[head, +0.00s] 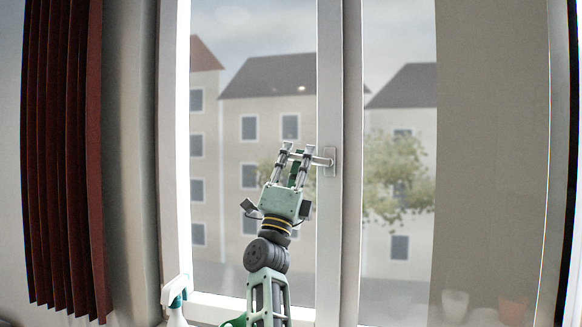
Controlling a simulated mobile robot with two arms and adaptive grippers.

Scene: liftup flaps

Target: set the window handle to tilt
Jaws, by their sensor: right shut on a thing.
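The window handle (321,161) is a light lever on a pale base plate, mounted on the middle upright of the white window frame. Its lever points left, about level, from the plate. My right gripper (297,153) reaches up in front of the left pane, and its fingers are shut on the lever's left part. The fingers hide some of the lever. The left sash (330,245) looks closed against the frame. My left gripper is not in view.
A dark red curtain (62,150) hangs at the left. A white and green spray bottle (176,300) stands at the lower left near the sill. Pots, one pale (455,306) and one orange (513,309), show at the lower right. The space around the handle is clear.

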